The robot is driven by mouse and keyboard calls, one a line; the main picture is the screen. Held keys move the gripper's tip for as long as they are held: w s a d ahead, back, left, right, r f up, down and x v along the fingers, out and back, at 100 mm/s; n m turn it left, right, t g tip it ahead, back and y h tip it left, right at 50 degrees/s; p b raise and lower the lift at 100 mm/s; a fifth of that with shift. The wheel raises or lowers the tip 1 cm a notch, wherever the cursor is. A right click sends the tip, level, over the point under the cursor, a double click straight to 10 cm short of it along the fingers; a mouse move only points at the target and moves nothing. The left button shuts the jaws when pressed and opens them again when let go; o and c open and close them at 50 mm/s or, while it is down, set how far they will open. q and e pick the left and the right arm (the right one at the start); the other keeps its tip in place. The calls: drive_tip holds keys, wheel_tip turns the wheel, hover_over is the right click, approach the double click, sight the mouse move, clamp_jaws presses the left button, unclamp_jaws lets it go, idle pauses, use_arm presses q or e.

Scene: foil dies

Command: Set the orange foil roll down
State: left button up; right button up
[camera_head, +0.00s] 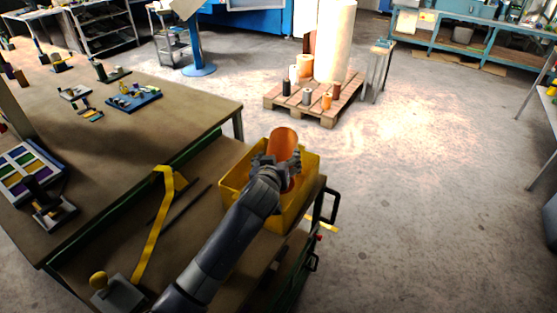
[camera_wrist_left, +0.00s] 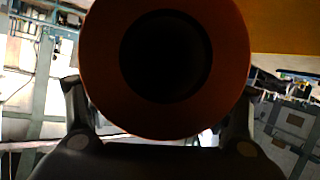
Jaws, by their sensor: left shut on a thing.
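The orange foil roll (camera_head: 284,140) stands up out of my left gripper (camera_head: 276,167) in the head view, at the yellow crate (camera_head: 239,157). The left gripper is shut on the roll, its fingers on either side. In the left wrist view the roll's round end with a dark core hole (camera_wrist_left: 215,100) fills the middle, between the two fingers (camera_wrist_left: 160,125). The roll's lower part is hidden by the gripper in the head view, so I cannot tell whether it touches the crate floor. My right gripper is not in view.
The crate sits on the end of a brown workbench (camera_head: 190,215) with a yellow strap (camera_head: 152,230) lying on it. A long table (camera_head: 150,125) with trays and small parts is behind. A wooden pallet (camera_head: 328,117) with several rolls stands on the floor, which is otherwise largely clear.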

use_arm(q)
drive_tip(key=shift+f, duration=0.25)
drive_tip(key=shift+f, duration=0.1)
drive_tip(key=shift+f+b, duration=0.45)
drive_tip(key=shift+f, duration=0.15)
drive_tip(key=o, duration=1.7)
drive_tip(key=shift+f, duration=0.1)
drive_tip(key=shift+c, duration=0.2)
